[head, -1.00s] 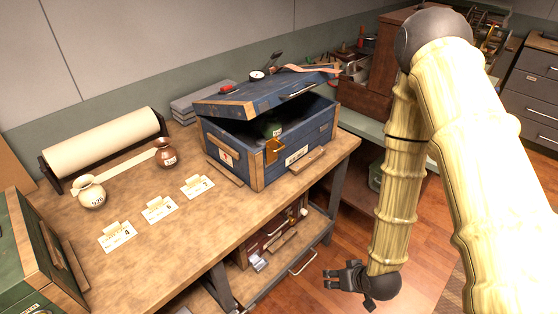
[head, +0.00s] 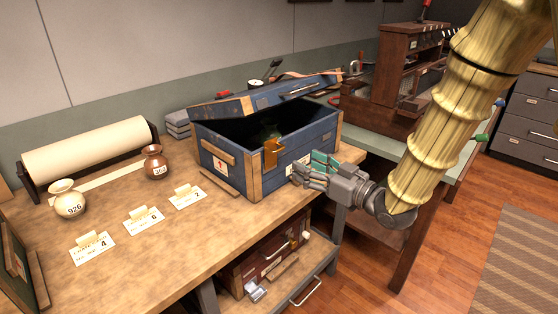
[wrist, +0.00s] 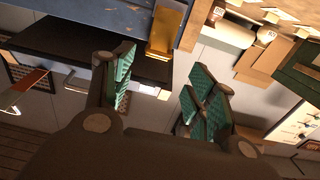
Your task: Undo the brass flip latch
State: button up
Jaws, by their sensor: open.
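The brass flip latch (head: 271,154) is a yellow-orange plate on the front of the blue chest (head: 232,172), near its left corner. It also shows at the top of the wrist view (wrist: 167,28). The chest's lid (head: 262,96) is tilted up, with a dark gap below it. My gripper (head: 312,168) is open and empty in front of the chest, to the right of the latch and apart from it. In the wrist view the green-padded fingers (wrist: 158,82) are spread, with the latch beyond them. I cannot tell how the latch is fastened.
A paper roll (head: 85,148) lies at the back. A drawer with a red box (head: 262,268) is below. A wooden cabinet (head: 410,62) stands at right.

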aim_at(279, 151)
jog(key=x, duration=1.1)
jog(key=shift+s+r+p, duration=0.1)
jog(key=shift+r+p, duration=0.2)
jog(key=shift+p, duration=0.05)
grip_shut()
